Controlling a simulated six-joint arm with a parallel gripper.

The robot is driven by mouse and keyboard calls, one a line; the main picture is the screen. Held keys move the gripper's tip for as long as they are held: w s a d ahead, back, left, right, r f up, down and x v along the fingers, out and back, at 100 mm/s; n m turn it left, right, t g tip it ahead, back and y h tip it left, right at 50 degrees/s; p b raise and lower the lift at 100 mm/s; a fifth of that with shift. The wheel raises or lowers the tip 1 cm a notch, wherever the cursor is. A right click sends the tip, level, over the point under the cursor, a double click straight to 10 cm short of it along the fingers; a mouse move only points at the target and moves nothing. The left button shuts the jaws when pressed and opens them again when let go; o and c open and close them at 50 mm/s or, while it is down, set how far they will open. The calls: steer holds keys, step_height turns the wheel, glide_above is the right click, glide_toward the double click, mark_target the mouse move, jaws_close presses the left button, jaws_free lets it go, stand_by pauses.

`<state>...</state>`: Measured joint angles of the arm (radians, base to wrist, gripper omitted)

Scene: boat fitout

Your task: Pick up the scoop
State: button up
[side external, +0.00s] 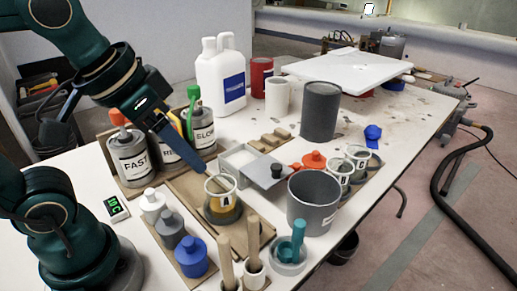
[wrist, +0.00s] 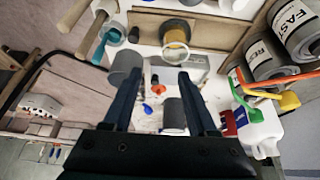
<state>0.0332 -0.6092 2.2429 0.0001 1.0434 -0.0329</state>
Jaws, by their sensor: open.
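A teal scoop-like piece (side external: 298,236) stands with its handle up in a shallow grey dish (side external: 289,262) near the front of the table. In the wrist view the teal piece (wrist: 112,36) shows at the upper left, beyond my left finger. I cannot be sure from its shape that it is the scoop. My gripper (wrist: 160,78) is open, with nothing between its fingers.
A grey bucket (side external: 313,205) stands right behind the teal piece. Wooden-handled tools (side external: 254,244) stand to its left. Labelled cans (side external: 133,157), a white jug (side external: 221,80) and a tall grey can (side external: 320,112) stand farther back.

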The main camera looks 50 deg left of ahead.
steer(key=w+d+r+m+g, duration=0.1)
steer(key=w+d+r+g, duration=0.15)
steer(key=w, duration=0.25)
steer(key=m+g, duration=0.2)
glide_toward(298, 223)
steer(key=w+a+f, duration=0.1)
steer(key=a+f, duration=0.1)
steer(key=a, duration=0.1)
steer(key=shift+m+g, duration=0.45)
steer(key=shift+m, duration=0.25)
steer(key=d+f, duration=0.1)
steer(key=f, duration=0.1)
steer(key=d+f, duration=0.2)
steer(key=shift+s+d+f, duration=0.1)
steer(key=shift+f, duration=2.55)
jaws_close()
